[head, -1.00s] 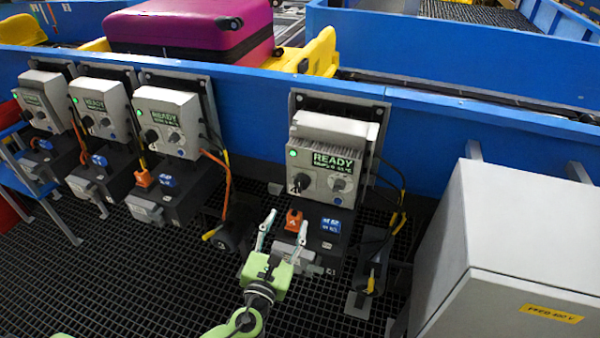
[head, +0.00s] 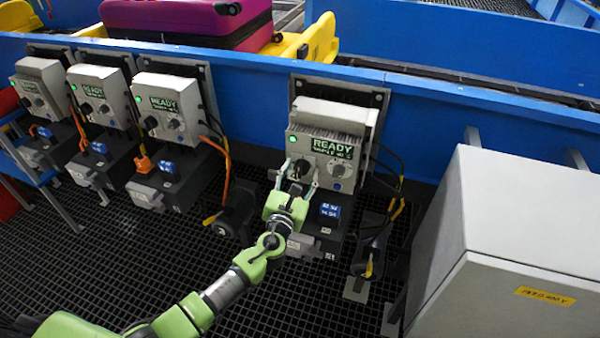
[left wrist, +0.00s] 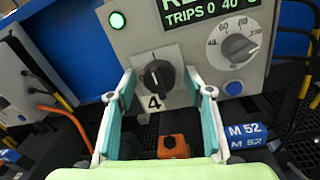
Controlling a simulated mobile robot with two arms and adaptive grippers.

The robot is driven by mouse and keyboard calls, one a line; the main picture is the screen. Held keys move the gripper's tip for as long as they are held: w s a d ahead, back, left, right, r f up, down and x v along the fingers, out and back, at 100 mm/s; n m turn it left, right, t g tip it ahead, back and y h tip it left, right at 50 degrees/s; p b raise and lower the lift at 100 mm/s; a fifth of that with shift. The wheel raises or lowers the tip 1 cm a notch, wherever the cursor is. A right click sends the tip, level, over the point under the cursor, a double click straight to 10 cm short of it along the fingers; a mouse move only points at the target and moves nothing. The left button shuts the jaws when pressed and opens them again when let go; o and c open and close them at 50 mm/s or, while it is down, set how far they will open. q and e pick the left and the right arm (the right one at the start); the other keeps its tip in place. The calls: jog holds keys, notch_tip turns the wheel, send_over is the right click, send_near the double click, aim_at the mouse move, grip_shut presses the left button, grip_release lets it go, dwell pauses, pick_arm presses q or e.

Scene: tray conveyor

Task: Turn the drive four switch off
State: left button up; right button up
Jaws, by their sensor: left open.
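The drive four box (head: 325,145) is the rightmost of the drive boxes on the blue wall, with a READY display and a lit green lamp. Its black rotary switch (left wrist: 157,77) has a "4" under it in the left wrist view, and its pointer mark stands roughly upright. My left gripper (head: 298,168) is open in front of the box. In the left wrist view its fingers (left wrist: 160,92) stand on either side of the switch, apart from it. In the head view the gripper partly hides the switch. My right gripper is not in view.
A grey dial (left wrist: 239,50) sits right of the switch. An orange part (left wrist: 173,146) and a blue M 52 tag (left wrist: 246,132) lie below. Similar drive boxes (head: 165,110) stand to the left. A large grey cabinet (head: 510,230) stands at the right.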

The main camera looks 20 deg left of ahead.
pick_arm(q)
jog(key=c, duration=1.1)
jog(key=shift+n, duration=0.4)
jog(key=n, duration=0.3)
jog(key=shift+n, duration=0.4)
jog(key=n+b, duration=0.1)
jog(key=n, duration=0.3)
jog(key=shift+a+g, duration=0.1)
jog(key=shift+g, duration=0.2)
jog(key=n, duration=0.4)
jog(key=shift+a+n+h, duration=0.1)
jog(key=shift+n+h, duration=0.5)
jog(key=shift+n, duration=1.7)
